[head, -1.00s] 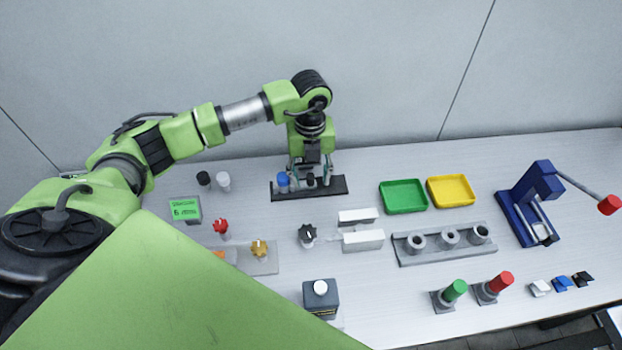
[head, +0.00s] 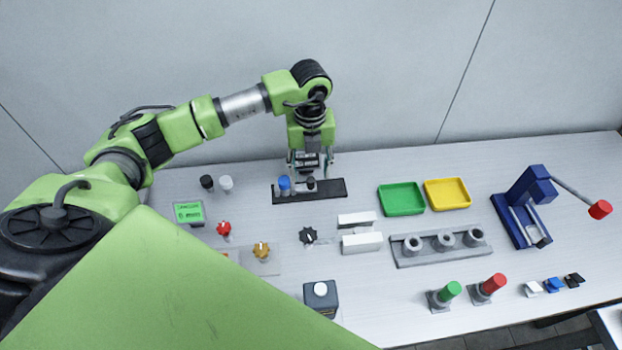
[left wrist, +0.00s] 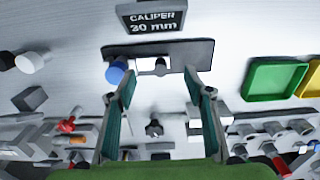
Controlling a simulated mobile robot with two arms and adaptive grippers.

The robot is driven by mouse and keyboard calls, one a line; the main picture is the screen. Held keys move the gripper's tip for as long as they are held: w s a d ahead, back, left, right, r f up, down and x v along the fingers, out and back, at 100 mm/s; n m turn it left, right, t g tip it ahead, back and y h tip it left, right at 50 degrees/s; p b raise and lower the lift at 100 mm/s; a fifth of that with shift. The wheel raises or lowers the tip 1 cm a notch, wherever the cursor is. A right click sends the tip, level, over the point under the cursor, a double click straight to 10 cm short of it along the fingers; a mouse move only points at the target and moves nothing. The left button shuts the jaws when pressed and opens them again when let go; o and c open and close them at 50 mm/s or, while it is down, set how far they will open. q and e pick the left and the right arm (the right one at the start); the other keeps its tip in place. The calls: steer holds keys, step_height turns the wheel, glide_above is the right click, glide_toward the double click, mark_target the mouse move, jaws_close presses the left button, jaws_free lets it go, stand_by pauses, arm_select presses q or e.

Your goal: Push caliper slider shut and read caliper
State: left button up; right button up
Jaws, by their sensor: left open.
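The caliper's dark rail (head: 330,190) lies at the back of the table, below my left gripper (head: 311,168). A blue-topped post (head: 284,184) stands near its left end, with a black slider knob (head: 310,184) to the right. In the left wrist view the knob (left wrist: 160,67) is apart from the blue top (left wrist: 116,72), with a pale piece between them. The caliper display (left wrist: 153,20) seems to read 20 mm; the first digit is slightly unclear. My left gripper (left wrist: 160,78) is open and empty, fingers spread to either side of the knob. My right gripper is not in view.
Green (head: 401,199) and yellow (head: 447,194) trays stand to the right. Black (head: 206,182) and white (head: 226,184) knobs stand to the left, near a box with a green screen (head: 188,212). White blocks (head: 362,243) and a black knob (head: 308,235) lie in front.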

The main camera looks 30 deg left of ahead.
arm_select(q)
steer(key=shift+r+p, duration=1.45)
steer(key=shift+r, duration=1)
